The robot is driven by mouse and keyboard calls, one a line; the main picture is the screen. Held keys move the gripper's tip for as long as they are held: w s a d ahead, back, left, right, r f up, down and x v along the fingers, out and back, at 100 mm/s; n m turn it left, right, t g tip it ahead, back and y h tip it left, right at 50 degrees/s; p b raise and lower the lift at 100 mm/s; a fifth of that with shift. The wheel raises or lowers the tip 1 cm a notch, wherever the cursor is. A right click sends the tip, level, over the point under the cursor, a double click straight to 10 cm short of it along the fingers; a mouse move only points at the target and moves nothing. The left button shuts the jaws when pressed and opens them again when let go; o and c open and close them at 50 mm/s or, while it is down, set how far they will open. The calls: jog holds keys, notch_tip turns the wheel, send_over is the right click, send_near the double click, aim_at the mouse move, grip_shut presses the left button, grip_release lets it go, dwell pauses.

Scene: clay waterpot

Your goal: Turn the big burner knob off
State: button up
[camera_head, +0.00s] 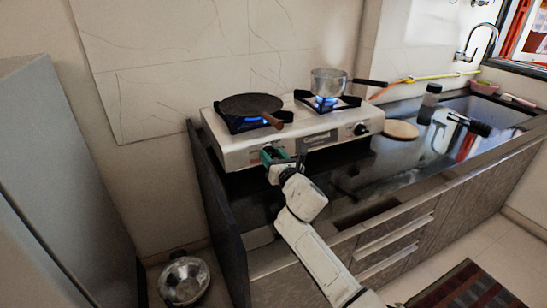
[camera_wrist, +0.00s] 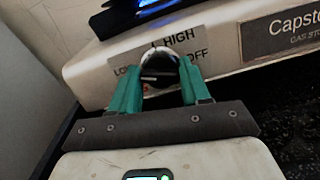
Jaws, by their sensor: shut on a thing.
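A white two-burner gas stove (camera_head: 235,153) stands on the dark counter. My gripper (camera_head: 271,156) is at the left part of its front panel, with teal fingers on both sides of the left burner knob (camera_wrist: 162,70). In the wrist view my gripper (camera_wrist: 160,80) is shut on this knob, which has a silver rim and a dark middle. A label (camera_wrist: 185,38) around it reads LOW, HIGH and OFF. A blue flame (camera_head: 254,120) burns under the dark pan (camera_head: 248,104) on the left burner. The right knob (camera_head: 361,129) is apart from my gripper.
A metal pot (camera_head: 328,81) stands on the right burner over a blue flame. A round tan board (camera_head: 400,130) and a dark bottle (camera_head: 430,98) are right of the stove, near the sink (camera_head: 497,108).

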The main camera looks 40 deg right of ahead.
jog(key=c, duration=0.4)
